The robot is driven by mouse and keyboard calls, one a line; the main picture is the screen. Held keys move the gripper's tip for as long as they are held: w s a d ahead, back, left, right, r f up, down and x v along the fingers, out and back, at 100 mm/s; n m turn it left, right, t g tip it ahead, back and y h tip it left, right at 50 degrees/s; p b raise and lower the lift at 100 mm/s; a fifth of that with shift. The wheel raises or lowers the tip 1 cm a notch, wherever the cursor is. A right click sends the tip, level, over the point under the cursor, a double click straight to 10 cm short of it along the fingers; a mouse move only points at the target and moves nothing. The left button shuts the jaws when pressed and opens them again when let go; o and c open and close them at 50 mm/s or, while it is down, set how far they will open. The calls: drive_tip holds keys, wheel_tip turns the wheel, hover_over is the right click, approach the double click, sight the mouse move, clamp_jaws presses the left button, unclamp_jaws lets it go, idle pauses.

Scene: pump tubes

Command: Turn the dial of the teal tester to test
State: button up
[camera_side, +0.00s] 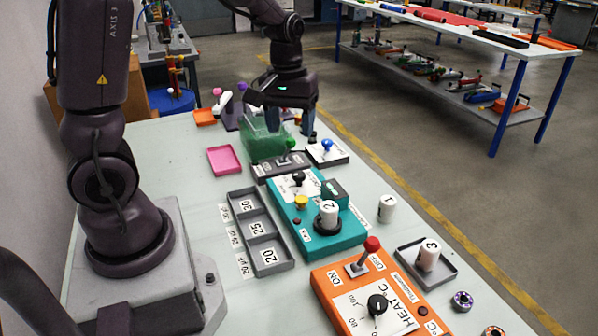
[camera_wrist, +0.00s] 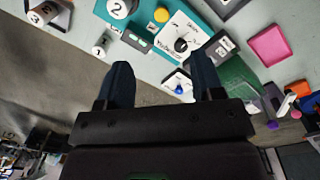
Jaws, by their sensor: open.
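The teal tester (camera_side: 335,243) lies on the table in the middle of the side view; it also shows at the top of the wrist view (camera_wrist: 207,14). Its black dial (camera_side: 299,179) sits on a white panel, and in the wrist view the dial (camera_wrist: 181,45) is beyond my fingertips. I cannot read its setting. A white tube marked 2 (camera_side: 327,215) stands upright on the tester, near a yellow button (camera_side: 301,202). My gripper (camera_wrist: 163,78) is open and empty, above the table past the tester's far end, not touching the dial.
A blue-knobbed box (camera_side: 327,147), an ON/OFF switch box (camera_side: 267,171) and a green bin (camera_side: 262,140) stand near my gripper. An orange heater (camera_side: 340,282), grey rack (camera_side: 272,262), tube 1 (camera_side: 387,209) and tube 3 (camera_side: 428,254) surround the tester. A pink tray (camera_side: 224,160) lies left.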

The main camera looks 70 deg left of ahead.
sight(299, 174)
drive_tip(key=w+a+f+n, duration=0.6)
drive_tip(key=a+f+n, duration=0.1)
drive_tip(key=a+n, duration=0.25)
drive_tip(key=shift+n+y, duration=0.25)
drive_tip(key=shift+y, duration=0.05)
drive_tip(key=f, duration=1.1)
drive_tip(key=shift+s+d+f, duration=0.25)
drive_tip(key=shift+f, duration=0.1)
drive_tip(key=c, duration=0.9)
